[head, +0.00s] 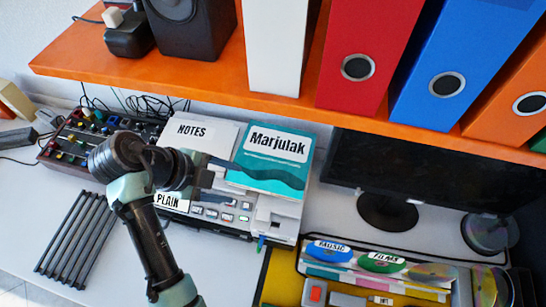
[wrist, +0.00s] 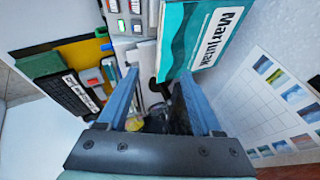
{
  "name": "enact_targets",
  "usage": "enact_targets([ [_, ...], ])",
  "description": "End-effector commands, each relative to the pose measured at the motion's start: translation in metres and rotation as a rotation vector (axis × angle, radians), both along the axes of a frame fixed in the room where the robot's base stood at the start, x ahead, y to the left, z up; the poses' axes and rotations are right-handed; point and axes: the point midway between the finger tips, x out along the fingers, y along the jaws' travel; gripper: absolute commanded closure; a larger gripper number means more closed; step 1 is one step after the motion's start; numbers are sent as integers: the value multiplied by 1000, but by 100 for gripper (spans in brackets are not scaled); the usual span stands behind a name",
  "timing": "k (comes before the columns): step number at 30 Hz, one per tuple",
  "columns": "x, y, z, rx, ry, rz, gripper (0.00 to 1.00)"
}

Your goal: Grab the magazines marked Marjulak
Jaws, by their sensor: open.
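The Marjulak magazines (head: 262,178) are a teal and white stack with a bold label. They lie on top of a pale button-covered device, right of a white stack labelled NOTES (head: 195,130). The wrist view shows the teal Marjulak cover (wrist: 190,50) beyond the fingertips, nearer the right finger. My gripper (head: 228,181) is open and reaches in from the left toward the near left side of the stack. It also shows in the wrist view (wrist: 158,74) with its fingers apart and nothing clearly held. I cannot tell whether a finger touches the stack.
An orange shelf (head: 215,80) with binders and a speaker hangs above. A monitor (head: 420,185) stands right. Discs labelled MUSIC (head: 333,250) and FILMS lie in front right. The device (head: 275,220) carries a PLAIN label. Dark rods (head: 78,240) lie left.

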Motion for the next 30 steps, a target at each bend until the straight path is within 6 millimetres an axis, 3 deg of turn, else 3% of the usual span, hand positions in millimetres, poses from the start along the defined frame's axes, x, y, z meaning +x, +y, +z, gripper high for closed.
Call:
enact_targets([
  [9,12,-27,-42,-2,2,0,33],
  [14,14,-33,-48,-1,2,0,33],
  [20,18,-55,-66,0,4,-2,33],
  [24,23,-62,-82,0,1,0,33],
  [30,24,-64,-86,1,0,0,33],
])
